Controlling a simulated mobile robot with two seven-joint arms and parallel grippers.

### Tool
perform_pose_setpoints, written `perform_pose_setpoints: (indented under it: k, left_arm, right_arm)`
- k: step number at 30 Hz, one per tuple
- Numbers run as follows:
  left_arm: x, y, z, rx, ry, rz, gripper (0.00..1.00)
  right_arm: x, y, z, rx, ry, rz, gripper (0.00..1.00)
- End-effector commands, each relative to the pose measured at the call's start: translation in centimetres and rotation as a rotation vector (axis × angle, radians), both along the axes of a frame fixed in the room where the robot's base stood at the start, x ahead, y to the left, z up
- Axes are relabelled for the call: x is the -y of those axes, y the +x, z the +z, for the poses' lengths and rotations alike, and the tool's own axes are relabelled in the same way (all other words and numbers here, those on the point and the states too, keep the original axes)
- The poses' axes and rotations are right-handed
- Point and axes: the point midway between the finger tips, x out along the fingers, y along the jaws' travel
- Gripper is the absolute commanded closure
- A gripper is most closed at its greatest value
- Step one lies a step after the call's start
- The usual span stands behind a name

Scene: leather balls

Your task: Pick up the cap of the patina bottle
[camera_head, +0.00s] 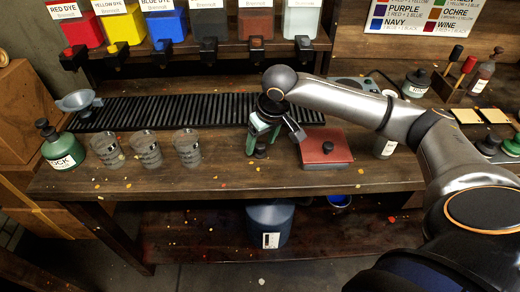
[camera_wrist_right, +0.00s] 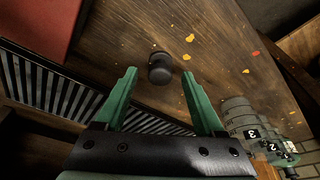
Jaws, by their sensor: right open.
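A small black cap (camera_head: 260,150) lies on the wooden bench, left of a red-lidded box. In the right wrist view the cap (camera_wrist_right: 160,68) shows as a dark, short knobbed cylinder just beyond and between the green fingertips. My right gripper (camera_head: 262,143) is open, pointing down over the cap, with nothing held. The fingers appear apart from the cap. A pale bottle (camera_head: 384,148) stands behind my right forearm, partly hidden; I cannot tell whether it is the patina bottle. My left gripper is not in view.
The red-lidded box (camera_head: 325,147) stands close right of my gripper. Several measuring cups (camera_head: 146,150) and a green bottle (camera_head: 60,150) stand at left. A black slotted rack (camera_head: 165,110) lies behind. The bench front is clear except for small flecks.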

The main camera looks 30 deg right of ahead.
Motion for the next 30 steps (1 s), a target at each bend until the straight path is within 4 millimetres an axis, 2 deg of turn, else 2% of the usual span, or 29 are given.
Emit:
perform_pose_setpoints:
  k: [1, 4, 12, 30]
  left_arm:
    - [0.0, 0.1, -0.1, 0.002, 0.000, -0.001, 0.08]
    - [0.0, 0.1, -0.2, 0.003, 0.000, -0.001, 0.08]
    - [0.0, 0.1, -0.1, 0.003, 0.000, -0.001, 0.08]
    - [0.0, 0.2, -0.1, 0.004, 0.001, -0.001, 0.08]
  right_arm:
    - [0.0, 0.2, -0.8, -0.002, 0.001, -0.001, 0.29]
    - [0.0, 0.5, -1.6, 0.001, 0.000, 0.001, 0.29]
    - [0.0, 0.5, -1.8, 0.002, 0.000, 0.001, 0.31]
    - [0.0, 0.5, -1.8, 0.002, 0.000, 0.000, 0.98]
